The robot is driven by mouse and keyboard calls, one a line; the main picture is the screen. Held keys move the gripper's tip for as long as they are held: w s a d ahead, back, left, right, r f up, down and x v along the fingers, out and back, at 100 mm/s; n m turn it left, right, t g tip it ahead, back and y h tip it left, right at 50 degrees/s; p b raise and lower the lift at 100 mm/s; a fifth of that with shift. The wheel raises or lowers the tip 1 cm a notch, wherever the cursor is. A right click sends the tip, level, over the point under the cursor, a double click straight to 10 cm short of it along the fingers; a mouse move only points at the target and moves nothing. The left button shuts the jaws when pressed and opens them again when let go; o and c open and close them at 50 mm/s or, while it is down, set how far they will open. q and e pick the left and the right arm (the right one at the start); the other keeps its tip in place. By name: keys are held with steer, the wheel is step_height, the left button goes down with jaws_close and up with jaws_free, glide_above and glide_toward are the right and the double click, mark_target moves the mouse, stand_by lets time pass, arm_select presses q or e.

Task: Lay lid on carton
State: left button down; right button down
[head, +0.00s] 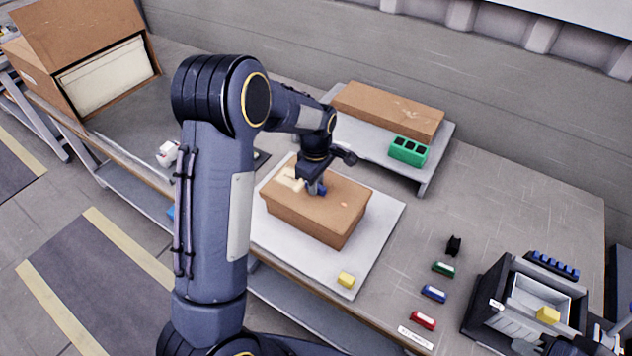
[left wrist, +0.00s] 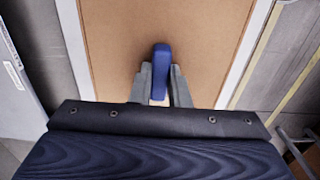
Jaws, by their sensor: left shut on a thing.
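The brown carton (head: 305,224) sits on a white mat in the middle of the bench in the head view. A flat brown panel, the lid (head: 338,203), covers its top; any small gap between them cannot be made out. My left gripper (head: 316,188) is over the lid, shut on its blue handle (left wrist: 162,70), which stands up between the fingers in the left wrist view. The brown lid surface (left wrist: 115,45) fills the middle of that view. My right gripper (head: 545,346) seems to show only as dark parts at the bottom right edge; its fingers are unclear.
A raised white shelf (head: 437,150) behind holds a brown box (head: 388,108) and a green block (head: 408,151). Small coloured pieces lie to the right, near a dark bin (head: 489,290). A large open box (head: 78,50) stands far left.

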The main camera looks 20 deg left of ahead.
stand_by(0.3)
arm_select(q)
steer(key=c, duration=1.3)
jaws_free()
step_height(320, 180, up, 8)
steer(key=shift+f+b, duration=0.25)
steer(key=shift+b, duration=0.15)
steer(key=shift+r, duration=0.1)
